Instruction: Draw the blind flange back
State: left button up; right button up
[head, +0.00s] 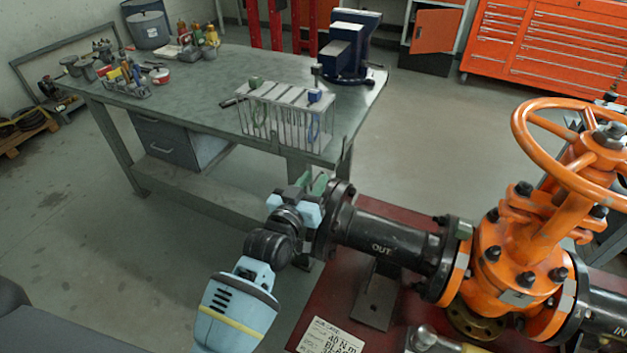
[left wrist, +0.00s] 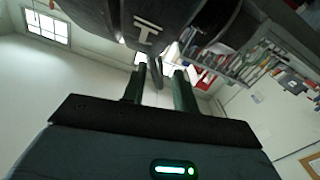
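The blind flange (head: 325,228) is a dark disc at the left end of the black pipe (head: 385,245) marked OUT. It looks upright and close against the pipe's end flange; any gap is hidden from this angle. My left gripper (head: 312,183) is at the flange's upper left, its green fingers beside the rim. In the left wrist view, the fingers (left wrist: 159,82) stand apart, with a thin dark piece visible between or beyond them. Contact with the flange cannot be told. Large dark round parts fill the top of that view. My right gripper is not in view.
The orange gate valve (head: 530,240) with its handwheel (head: 575,150) stands at the right. A red stand top (head: 335,290) lies below the pipe, bearing a white label (head: 332,337). A workbench (head: 200,100) with a rack (head: 285,115) and vise (head: 350,50) stands behind. Floor is open at left.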

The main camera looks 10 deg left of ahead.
pick_arm(q)
jog(key=shift+w, duration=0.4)
jog(key=shift+c, duration=0.3)
jog(key=shift+d, duration=0.1)
grip_shut()
jog(key=shift+w+a, duration=0.1)
jog(key=shift+a, duration=0.7)
jog(key=shift+o, duration=0.3)
grip_release()
jog(key=shift+a+f, duration=0.1)
